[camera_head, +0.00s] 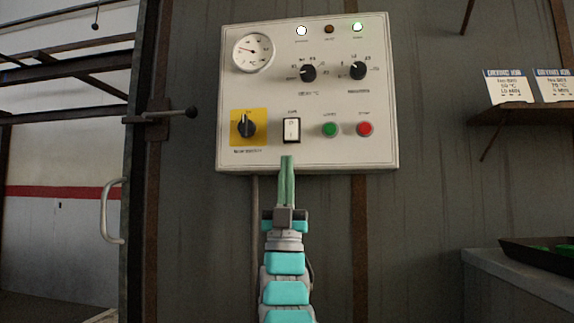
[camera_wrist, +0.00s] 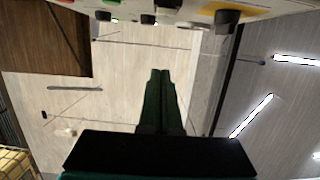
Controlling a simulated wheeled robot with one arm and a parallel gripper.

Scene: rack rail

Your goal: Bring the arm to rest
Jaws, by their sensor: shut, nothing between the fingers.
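My arm reaches up from the bottom of the head view, with teal and grey links. My gripper (camera_head: 287,160) has green fingers pressed together with nothing between them. The fingertips point up, just under the white rocker switch near the lower edge of the control panel (camera_head: 270,160). I cannot tell whether they touch the panel. In the wrist view the shut fingers (camera_wrist: 160,75) point up toward the panel's underside (camera_wrist: 180,8) at the top, with an open gap showing between.
The panel carries a gauge (camera_head: 253,52), two black knobs, a yellow-backed rotary switch (camera_head: 247,128), a green button (camera_head: 330,129) and a red button (camera_head: 365,128). A lever (camera_head: 170,114) juts from the left door frame. A counter with a dark tray (camera_head: 540,256) stands at right, below a card shelf (camera_head: 520,113).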

